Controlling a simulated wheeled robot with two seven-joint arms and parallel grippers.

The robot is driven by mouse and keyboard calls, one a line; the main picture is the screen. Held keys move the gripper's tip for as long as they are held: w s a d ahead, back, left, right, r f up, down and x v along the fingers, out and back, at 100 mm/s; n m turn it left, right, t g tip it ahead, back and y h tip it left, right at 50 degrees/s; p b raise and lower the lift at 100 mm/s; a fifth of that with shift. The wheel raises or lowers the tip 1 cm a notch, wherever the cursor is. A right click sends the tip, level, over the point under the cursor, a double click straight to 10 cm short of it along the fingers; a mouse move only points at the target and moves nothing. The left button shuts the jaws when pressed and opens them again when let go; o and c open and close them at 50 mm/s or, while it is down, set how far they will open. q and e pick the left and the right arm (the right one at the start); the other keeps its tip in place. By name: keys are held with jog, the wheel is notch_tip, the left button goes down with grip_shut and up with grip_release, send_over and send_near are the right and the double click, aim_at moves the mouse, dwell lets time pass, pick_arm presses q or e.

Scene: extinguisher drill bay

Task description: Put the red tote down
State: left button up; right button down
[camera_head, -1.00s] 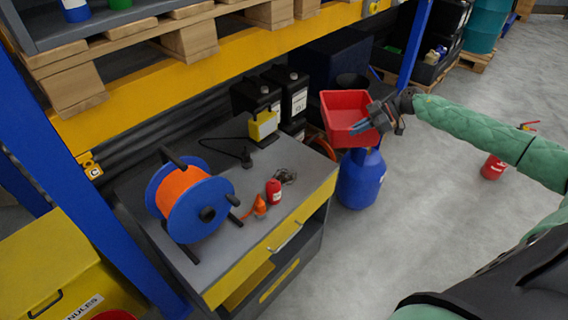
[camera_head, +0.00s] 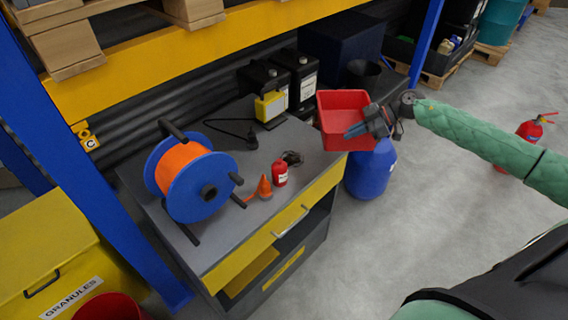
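The red tote (camera_head: 338,103) is an open, empty-looking box near the right end of the grey-topped workbench (camera_head: 238,218). My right gripper (camera_head: 368,127) is at the tote's right side, its fingers at the wall, and appears closed on it. The tote looks held up near the bench's far right corner, in front of the blue drum. I cannot tell whether its base touches the bench top. My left gripper is not in view.
An orange cable reel (camera_head: 190,180), an orange cone (camera_head: 264,187), a small red canister (camera_head: 280,173) and black batteries (camera_head: 266,78) stand on the bench. A blue drum (camera_head: 371,170) and a red extinguisher (camera_head: 531,130) stand on the floor.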

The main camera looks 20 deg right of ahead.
aim_at(344, 144)
jog(key=a+f+b, duration=0.1)
jog(key=s+a+f+b, duration=0.1)
jog(key=a, duration=0.1)
jog(key=shift+s+f, duration=0.2)
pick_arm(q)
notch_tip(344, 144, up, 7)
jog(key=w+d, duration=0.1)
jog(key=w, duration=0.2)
pick_arm(e)
jog(key=shift+a+f, duration=0.1)
jog(key=shift+a, duration=0.1)
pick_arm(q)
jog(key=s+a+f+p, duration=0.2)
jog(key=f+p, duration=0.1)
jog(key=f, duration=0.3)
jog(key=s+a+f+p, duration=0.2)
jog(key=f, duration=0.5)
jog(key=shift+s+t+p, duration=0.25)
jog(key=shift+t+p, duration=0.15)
pick_arm(e)
jog(key=shift+w+a+f, duration=1)
jog(key=shift+w+f, duration=0.65)
jog(key=shift+f, duration=0.15)
jog(key=shift+w+a+f, duration=1.05)
jog(key=shift+w+f, duration=0.55)
jog(key=shift+f, duration=0.25)
jog(key=shift+w+a+f, duration=1)
jog(key=shift+w+f, duration=0.65)
jog(key=shift+f, duration=0.15)
